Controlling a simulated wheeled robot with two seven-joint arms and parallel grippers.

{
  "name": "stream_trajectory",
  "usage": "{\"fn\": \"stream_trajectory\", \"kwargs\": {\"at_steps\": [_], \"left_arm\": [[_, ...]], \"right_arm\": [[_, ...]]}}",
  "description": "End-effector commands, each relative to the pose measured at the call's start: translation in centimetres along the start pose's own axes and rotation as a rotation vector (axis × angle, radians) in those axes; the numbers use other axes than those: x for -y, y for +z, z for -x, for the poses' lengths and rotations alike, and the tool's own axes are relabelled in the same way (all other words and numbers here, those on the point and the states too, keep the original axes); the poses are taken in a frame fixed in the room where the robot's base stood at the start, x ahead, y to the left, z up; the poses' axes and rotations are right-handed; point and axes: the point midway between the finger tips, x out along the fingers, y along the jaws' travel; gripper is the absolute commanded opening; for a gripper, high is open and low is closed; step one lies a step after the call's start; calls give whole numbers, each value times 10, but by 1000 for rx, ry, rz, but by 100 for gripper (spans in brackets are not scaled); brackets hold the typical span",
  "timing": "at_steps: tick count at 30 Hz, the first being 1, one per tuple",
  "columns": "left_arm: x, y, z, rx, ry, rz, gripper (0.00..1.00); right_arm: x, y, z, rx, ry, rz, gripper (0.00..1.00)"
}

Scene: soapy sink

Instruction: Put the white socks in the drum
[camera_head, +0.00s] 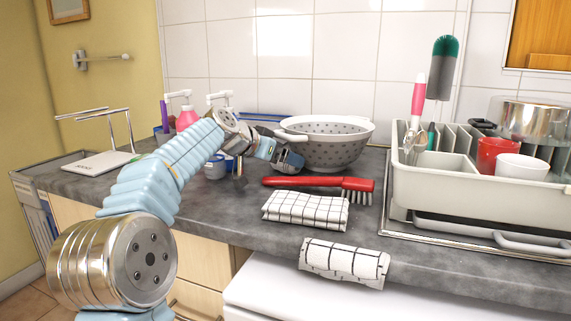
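I see no white socks and no drum in the head view. A white surface (270,291), perhaps the top of an appliance, shows below the counter's front edge, and its front is out of view. My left arm reaches from the lower left over the counter. My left gripper (289,161) is just in front of the grey colander (331,148). It is small and dark there, and I cannot tell whether its fingers are apart. My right gripper is not in view.
A checkered cloth (305,208) lies on the counter (235,215), with another (345,262) over the front edge. A red brush (317,182) lies behind. A dish rack (480,183) with cups fills the right. Soap bottles (187,118) and a wire stand (105,160) are left.

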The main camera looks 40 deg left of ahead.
Motion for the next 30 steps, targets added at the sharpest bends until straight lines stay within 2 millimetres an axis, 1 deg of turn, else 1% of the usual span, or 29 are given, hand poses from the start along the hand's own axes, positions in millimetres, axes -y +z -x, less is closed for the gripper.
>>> {"fn": "stream_trajectory", "kwargs": {"at_steps": [3, 4, 12, 13, 19, 22, 24, 26, 30], "left_arm": [[0, 0, 0, 0, 0, 0, 100], [0, 0, 0, 0, 0, 0, 97], [0, 0, 1, -1, 0, 0, 56], [0, 0, 1, -1, 0, 0, 54], [0, -1, 3, -1, 0, 0, 54], [0, -4, 13, -3, -1, -1, 54], [0, -8, 26, -5, 0, -1, 54], [0, -6, 41, -6, 0, 0, 54], [0, -5, 81, -7, -1, -1, 54]], "right_arm": [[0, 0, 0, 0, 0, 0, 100], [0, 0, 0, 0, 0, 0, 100], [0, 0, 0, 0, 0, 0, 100], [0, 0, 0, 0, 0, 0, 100], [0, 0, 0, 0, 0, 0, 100], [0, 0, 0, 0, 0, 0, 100], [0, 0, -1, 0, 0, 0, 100], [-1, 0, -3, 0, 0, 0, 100], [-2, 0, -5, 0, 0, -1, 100]]}}
